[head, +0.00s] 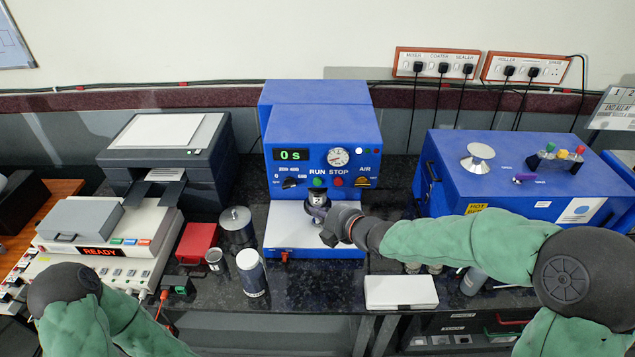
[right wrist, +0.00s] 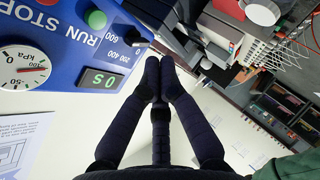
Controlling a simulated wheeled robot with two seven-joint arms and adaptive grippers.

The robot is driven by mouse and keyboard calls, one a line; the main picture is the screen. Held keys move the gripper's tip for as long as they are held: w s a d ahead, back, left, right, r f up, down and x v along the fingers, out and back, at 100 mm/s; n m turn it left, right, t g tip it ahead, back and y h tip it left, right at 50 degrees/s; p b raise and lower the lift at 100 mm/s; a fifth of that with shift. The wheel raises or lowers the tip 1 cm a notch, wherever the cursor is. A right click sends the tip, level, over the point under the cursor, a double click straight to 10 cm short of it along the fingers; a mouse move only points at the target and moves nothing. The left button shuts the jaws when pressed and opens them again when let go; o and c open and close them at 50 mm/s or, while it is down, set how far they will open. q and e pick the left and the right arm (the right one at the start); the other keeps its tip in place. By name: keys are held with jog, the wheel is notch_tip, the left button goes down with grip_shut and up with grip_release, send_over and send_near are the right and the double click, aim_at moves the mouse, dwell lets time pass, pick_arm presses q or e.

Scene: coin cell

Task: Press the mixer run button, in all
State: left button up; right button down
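The mixer is the blue machine (head: 322,135) at the middle of the bench, with a display reading 0 s. Its green RUN button (head: 318,182) sits left of the red STOP button (head: 337,181). In the right wrist view the green button (right wrist: 96,19) shows at the upper left, apart from my fingers. My right gripper (head: 317,200) is in front of the mixer, just below the RUN button. In the right wrist view its fingertips (right wrist: 160,76) are together with nothing between them. My left arm shows at the lower left, but its gripper is not visible.
A second blue machine (head: 515,175) stands at the right. A white-capped jar (head: 251,272), a metal canister (head: 237,224) and a red box (head: 197,243) stand left of the mixer. A white case (head: 401,292) lies at the front edge.

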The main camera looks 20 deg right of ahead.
aim_at(317, 181)
jog(key=w+d+p, duration=0.2)
jog(key=w+p, duration=0.1)
jog(key=w, duration=0.4)
jog(key=shift+w+d, duration=0.15)
jog(key=shift+w, duration=0.25)
jog(key=shift+w, duration=0.1)
dwell(1.1)
jog(key=shift+w+d, duration=0.1)
jog(key=shift+w, duration=0.2)
jog(key=shift+w+d+p, duration=0.1)
jog(key=shift+w+p, duration=0.25)
jog(key=shift+w, duration=0.05)
dwell(0.8)
dwell(0.4)
jog(key=shift+s+a+b, duration=0.25)
jog(key=shift+s+b, duration=0.4)
jog(key=shift+s, duration=0.2)
